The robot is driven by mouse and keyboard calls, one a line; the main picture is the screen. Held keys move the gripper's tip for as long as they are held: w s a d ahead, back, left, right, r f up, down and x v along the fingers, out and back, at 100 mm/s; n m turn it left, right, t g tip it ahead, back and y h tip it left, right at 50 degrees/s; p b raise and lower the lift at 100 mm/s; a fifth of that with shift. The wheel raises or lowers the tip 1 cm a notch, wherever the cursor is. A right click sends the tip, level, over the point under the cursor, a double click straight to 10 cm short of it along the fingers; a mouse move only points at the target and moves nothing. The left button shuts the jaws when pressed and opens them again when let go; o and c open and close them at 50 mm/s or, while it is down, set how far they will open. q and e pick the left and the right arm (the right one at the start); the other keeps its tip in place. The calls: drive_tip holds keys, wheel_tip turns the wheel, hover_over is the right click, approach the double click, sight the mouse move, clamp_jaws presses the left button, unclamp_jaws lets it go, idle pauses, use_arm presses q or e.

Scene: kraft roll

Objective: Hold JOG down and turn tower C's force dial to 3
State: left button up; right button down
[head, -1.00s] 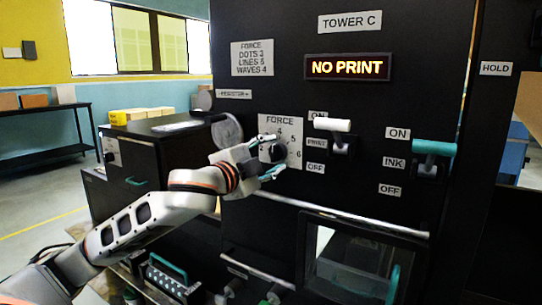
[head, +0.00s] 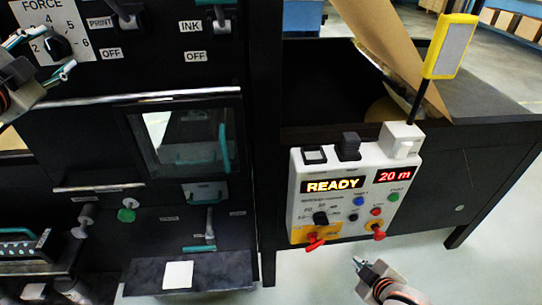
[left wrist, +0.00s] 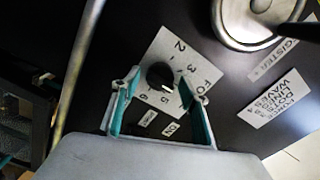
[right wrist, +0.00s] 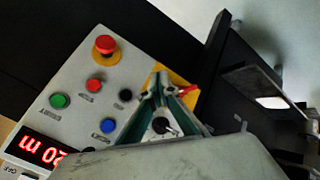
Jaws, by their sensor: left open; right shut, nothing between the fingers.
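Tower C's black force dial (head: 58,47) sits on a white number plate at the top left of the head view. My left gripper (head: 42,56) is open with its fingers on either side of the dial; contact is unclear. In the left wrist view the knob (left wrist: 160,75) lies between the open fingers (left wrist: 158,103), its white mark roughly toward 5. My right gripper (head: 357,263) is shut and empty, below the control panel (head: 296,195) in the head view. The panel has blue (head: 359,201), black, red and green buttons; their labels are too small to read, so I cannot single out JOG.
The panel displays read READY (head: 332,186) and 20 m (head: 394,176). A red emergency button (right wrist: 106,45) and a red-handled switch on yellow (head: 316,244) stand near the panel's lower edge. A brown paper web (head: 400,60) rises behind the panel. Floor below it is open.

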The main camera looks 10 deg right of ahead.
sight(353, 218)
drive_tip(key=shift+n+h, duration=0.5)
drive_tip(key=shift+h, duration=0.1)
drive_tip(key=d+r, duration=0.1)
drive_tip(key=w+d+r, duration=0.1)
drive_tip(key=d, duration=0.1)
drive_tip(key=shift+r, duration=0.15)
drive_tip(key=shift+w, duration=0.1)
drive_tip(key=w, duration=0.8)
drive_tip(key=shift+w, duration=0.35)
drive_tip(key=shift+w, duration=0.1)
idle(0.7)
drive_tip(key=shift+w, duration=0.35)
drive_tip(key=shift+w, duration=0.45)
idle(1.3)
use_arm(q)
drive_tip(key=shift+c, duration=0.3)
drive_tip(key=c, duration=0.6)
